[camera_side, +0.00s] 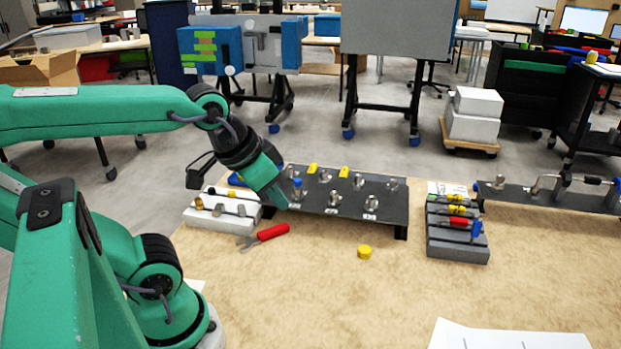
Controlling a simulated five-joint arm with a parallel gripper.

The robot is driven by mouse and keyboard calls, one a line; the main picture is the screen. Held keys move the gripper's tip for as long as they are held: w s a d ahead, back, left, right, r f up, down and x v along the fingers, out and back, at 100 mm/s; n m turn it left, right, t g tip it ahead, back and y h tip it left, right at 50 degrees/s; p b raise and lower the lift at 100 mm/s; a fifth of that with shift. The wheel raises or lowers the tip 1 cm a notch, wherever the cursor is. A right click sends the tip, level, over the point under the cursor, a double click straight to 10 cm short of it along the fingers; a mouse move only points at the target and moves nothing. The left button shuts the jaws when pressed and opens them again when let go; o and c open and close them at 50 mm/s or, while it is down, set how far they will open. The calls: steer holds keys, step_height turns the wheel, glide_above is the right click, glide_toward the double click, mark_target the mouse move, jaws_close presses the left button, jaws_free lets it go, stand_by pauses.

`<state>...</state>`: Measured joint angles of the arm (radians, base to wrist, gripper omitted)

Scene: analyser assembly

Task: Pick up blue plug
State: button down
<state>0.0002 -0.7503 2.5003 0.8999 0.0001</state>
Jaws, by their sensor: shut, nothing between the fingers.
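My gripper (281,203) is shut and empty, pointing down over the left end of a dark raised panel (340,212). A small blue piece (297,183), which may be the blue plug, shows on a metal fitting on the panel just right of my gripper. Another blue piece (477,228) stands at the right side of a grey rack (458,252). I cannot tell for sure which of these is the plug. I cannot tell whether my fingertips touch the panel.
A white block with several fittings (222,221) sits left of the panel. A red-handled tool (272,232) and a yellow cap (364,252) lie in front. A second dark panel (545,196) is at the right. The front middle of the table is clear.

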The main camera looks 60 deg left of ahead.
stand_by(0.4)
steer(key=c, duration=1.2)
jaws_free()
steer(key=shift+w, duration=0.1)
